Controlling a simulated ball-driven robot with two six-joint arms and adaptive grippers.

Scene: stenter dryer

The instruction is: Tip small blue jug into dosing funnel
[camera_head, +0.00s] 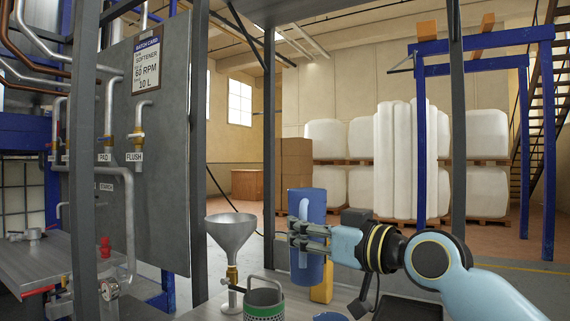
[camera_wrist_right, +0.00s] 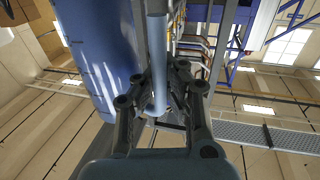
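The blue jug (camera_head: 308,273) is right of the dosing funnel (camera_head: 231,232), apart from it, and looks about upright. My right gripper (camera_head: 306,236) is at the jug's side, its fingers in front of the body. In the right wrist view, the fingers (camera_wrist_right: 155,105) are closed around the jug's bar-like handle (camera_wrist_right: 157,50), with the blue body (camera_wrist_right: 95,45) beside it. The jug's inside is hidden. The grey, cone-shaped funnel stands mouth up over a narrow stem with a brass-coloured fitting. My left gripper is not in view.
A metal can (camera_head: 264,311) with a raised handle and green band stands just right of the funnel's stem. A yellow object (camera_head: 322,287) is partly hidden behind the jug. A small blue item (camera_head: 330,317) lies at the bottom edge. A grey post (camera_head: 199,150) rises left of the funnel.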

